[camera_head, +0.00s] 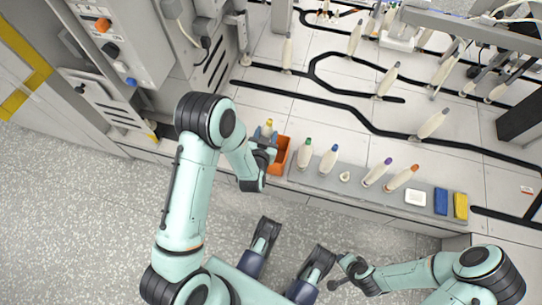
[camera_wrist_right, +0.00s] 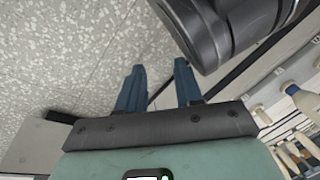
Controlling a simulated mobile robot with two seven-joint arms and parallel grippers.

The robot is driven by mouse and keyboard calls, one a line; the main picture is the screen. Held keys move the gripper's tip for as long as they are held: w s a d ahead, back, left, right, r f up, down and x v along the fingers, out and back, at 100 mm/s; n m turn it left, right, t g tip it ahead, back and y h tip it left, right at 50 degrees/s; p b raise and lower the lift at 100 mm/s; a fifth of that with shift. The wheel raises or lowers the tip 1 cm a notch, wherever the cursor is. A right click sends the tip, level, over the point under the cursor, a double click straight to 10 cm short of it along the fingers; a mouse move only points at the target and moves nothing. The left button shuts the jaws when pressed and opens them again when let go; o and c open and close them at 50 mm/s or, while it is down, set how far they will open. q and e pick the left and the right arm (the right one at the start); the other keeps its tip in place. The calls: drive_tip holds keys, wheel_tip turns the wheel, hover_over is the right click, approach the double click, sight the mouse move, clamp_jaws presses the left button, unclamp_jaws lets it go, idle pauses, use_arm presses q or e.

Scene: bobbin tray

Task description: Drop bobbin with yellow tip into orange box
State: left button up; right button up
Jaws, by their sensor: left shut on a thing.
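The bobbin with the yellow tip (camera_head: 269,123) shows just above my left gripper (camera_head: 266,133) in the head view. The left gripper is shut on it, and the jaws hide most of its body. The orange box (camera_head: 283,152) is at the left end of the grey tray, just right of and partly behind the left gripper and wrist. I cannot tell how high the bobbin is above the box. My right gripper shows in the right wrist view (camera_wrist_right: 159,66) with its two blue fingers apart and nothing between them, over the speckled floor.
On the grey tray (camera_head: 355,188) stand bobbins with green (camera_head: 305,153), blue (camera_head: 328,161), purple (camera_head: 377,172) and orange (camera_head: 401,178) tips. More bobbins stand on the tiled table behind.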

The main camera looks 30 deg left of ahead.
use_arm(q)
drive_tip(key=shift+f, duration=0.4)
use_arm(e)
drive_tip(key=shift+s+d+f, duration=0.1)
drive_tip(key=shift+s+f, duration=0.45)
drive_tip(key=shift+s, duration=0.15)
use_arm(q)
drive_tip(key=o, duration=1.2)
use_arm(e)
drive_tip(key=w+r+t+p, duration=0.1)
drive_tip(key=w+r+p, duration=0.1)
drive_tip(key=w+r, duration=0.2)
use_arm(q)
drive_tip(key=p+v, duration=0.4)
drive_tip(key=v, duration=0.9)
use_arm(e)
drive_tip(key=s+a+r+g+y, duration=0.1)
drive_tip(key=s+a+r, duration=0.3)
drive_tip(key=s, duration=0.2)
drive_tip(key=shift+s+r+n+g, duration=0.15)
drive_tip(key=shift+r+n+g, duration=0.25)
